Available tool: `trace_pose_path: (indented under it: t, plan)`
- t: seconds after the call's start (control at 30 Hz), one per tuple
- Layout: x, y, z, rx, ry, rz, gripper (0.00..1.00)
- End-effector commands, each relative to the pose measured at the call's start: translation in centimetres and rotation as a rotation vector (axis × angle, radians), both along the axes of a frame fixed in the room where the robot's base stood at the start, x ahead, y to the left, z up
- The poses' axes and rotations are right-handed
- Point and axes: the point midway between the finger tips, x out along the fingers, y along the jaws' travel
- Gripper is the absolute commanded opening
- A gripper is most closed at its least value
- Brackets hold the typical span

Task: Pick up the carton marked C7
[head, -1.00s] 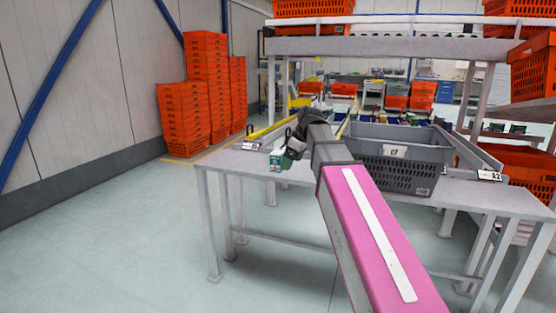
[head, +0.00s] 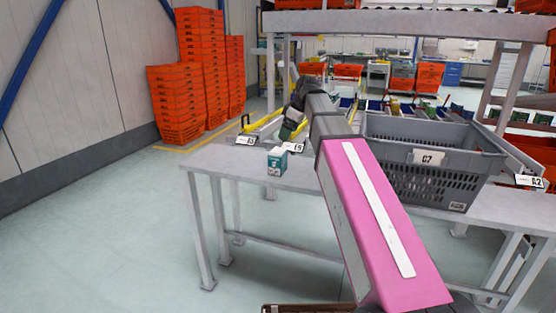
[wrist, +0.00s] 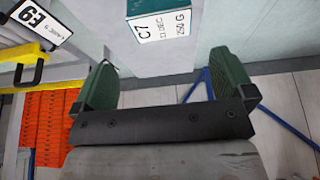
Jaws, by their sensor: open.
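The carton (head: 277,161) is a small white and teal box standing upright on the grey table's left part, near its front edge. In the wrist view the carton (wrist: 160,24) shows the print C7, a date and 250 G, at the top centre beyond the fingertips. My gripper (head: 287,132) is behind and above the carton in the head view, partly hidden by my arm. In the wrist view my gripper (wrist: 170,78) has its two green fingers wide apart with nothing between them.
A grey crate (head: 385,182), also labelled C7, stands on the table (head: 235,163) to the right. A card marked E9 (wrist: 42,22) lies left of the carton in the wrist view, near a yellow rail (wrist: 15,75). Orange totes (head: 205,65) are stacked at the far left.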

Motion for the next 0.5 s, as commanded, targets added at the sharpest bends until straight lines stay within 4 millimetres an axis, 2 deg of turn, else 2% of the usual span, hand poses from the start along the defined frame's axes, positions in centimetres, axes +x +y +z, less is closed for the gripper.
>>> trace_pose_path:
  t: [0.3, 0.5]
  plan:
    - [0.5, 1.4, -3.7, -0.001, 0.002, 0.001, 1.00]
    - [0.7, 1.9, -5.0, 0.000, 0.002, -0.001, 1.00]
